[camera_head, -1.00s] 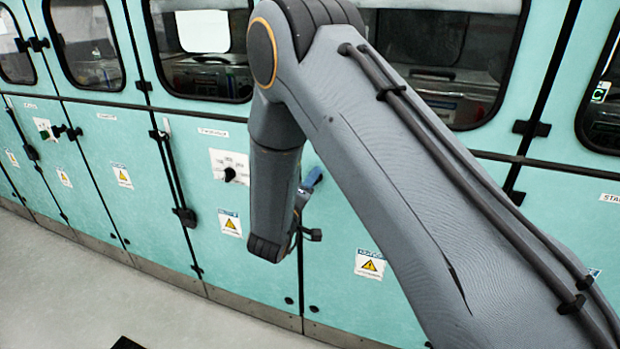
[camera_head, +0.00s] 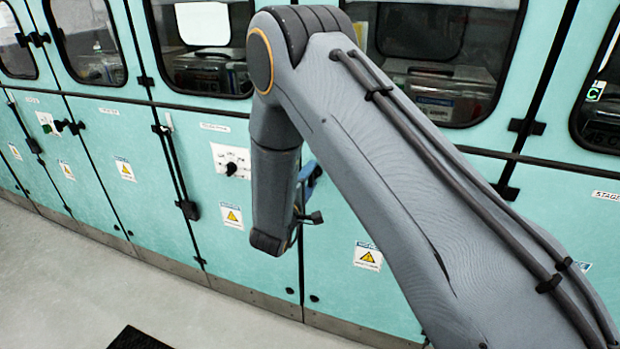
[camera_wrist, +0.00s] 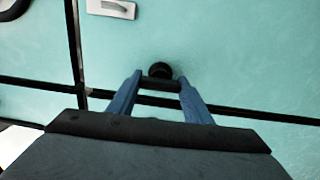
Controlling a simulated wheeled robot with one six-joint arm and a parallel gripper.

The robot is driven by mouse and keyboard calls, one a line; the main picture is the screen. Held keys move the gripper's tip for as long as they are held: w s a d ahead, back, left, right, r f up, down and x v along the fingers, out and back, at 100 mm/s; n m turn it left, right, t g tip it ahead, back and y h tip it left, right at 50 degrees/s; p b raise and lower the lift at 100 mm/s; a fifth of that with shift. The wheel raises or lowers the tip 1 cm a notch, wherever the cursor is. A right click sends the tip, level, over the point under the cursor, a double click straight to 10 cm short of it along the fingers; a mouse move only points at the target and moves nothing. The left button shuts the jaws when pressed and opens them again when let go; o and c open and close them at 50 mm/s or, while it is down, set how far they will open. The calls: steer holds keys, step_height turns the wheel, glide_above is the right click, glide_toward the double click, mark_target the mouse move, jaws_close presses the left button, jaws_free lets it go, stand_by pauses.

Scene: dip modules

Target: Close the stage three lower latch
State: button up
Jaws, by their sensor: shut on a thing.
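The lower latch (camera_wrist: 160,70) shows in the wrist view as a round black knob with a dark bar at the tips of my blue fingers. My gripper (camera_wrist: 160,85) is shut on the latch, one finger on each side of the bar. In the head view a small black piece (camera_head: 315,217) sticks out beside my wrist at a turquoise door; it appears to be the latch. I cannot tell how far the latch is turned.
Turquoise cabinet doors with black latches (camera_head: 187,209) and warning labels (camera_head: 232,216) run along the wall. A white panel with a black knob (camera_head: 231,168) is left of my wrist. The grey floor (camera_head: 90,290) is clear except for a black mat (camera_head: 138,339) at the bottom.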

steer(key=o, duration=1.1)
steer(key=shift+c, duration=0.2)
steer(key=b+v, duration=0.1)
steer(key=v, duration=0.6)
steer(key=shift+s+a+b, duration=0.2)
steer(key=shift+s+b, duration=0.15)
steer(key=shift+b, duration=0.05)
